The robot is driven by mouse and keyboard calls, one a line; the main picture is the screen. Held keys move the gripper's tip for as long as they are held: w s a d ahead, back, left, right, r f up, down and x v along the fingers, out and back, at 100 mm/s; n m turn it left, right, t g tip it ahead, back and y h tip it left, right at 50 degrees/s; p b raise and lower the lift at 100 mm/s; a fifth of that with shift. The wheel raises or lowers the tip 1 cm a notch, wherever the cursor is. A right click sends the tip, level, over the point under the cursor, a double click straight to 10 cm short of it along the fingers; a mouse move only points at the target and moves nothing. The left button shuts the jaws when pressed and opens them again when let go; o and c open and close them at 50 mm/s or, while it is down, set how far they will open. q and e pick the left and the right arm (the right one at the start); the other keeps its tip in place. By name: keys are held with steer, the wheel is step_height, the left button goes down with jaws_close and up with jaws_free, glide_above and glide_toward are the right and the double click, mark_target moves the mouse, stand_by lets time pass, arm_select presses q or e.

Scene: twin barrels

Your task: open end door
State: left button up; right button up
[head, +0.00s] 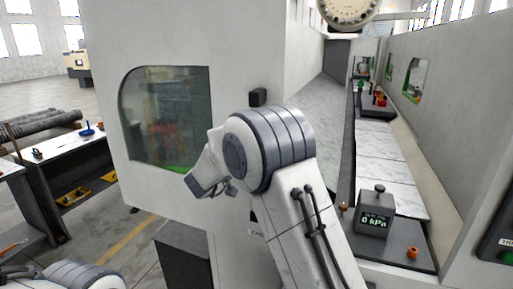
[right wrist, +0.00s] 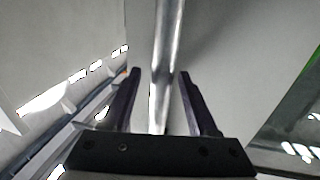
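The end door seems to be the white panel (head: 235,85) of the machine, with a dark tinted window (head: 170,115). In the right wrist view a shiny metal bar (right wrist: 165,60), looking like the door's handle, runs down between my right gripper's two dark fingers (right wrist: 161,105). A gap shows on each side, so the gripper is open around the bar, not closed on it. In the head view my right arm reaches across the door and hides the handle; part of the right gripper (head: 222,188) shows below the window. My left gripper is out of view.
To the right is a walled passage with a long bench (head: 385,170), holding a gauge reading 0 kPa (head: 374,212) and an orange knob (head: 412,253). A dark table (head: 70,160) stands at the left. Floor is clear between table and machine.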

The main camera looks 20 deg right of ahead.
steer(key=shift+a, duration=0.15)
steer(key=b+v, duration=0.4)
steer(key=v, duration=0.6)
steer(key=shift+b, duration=0.35)
steer(key=shift+s+a, duration=0.1)
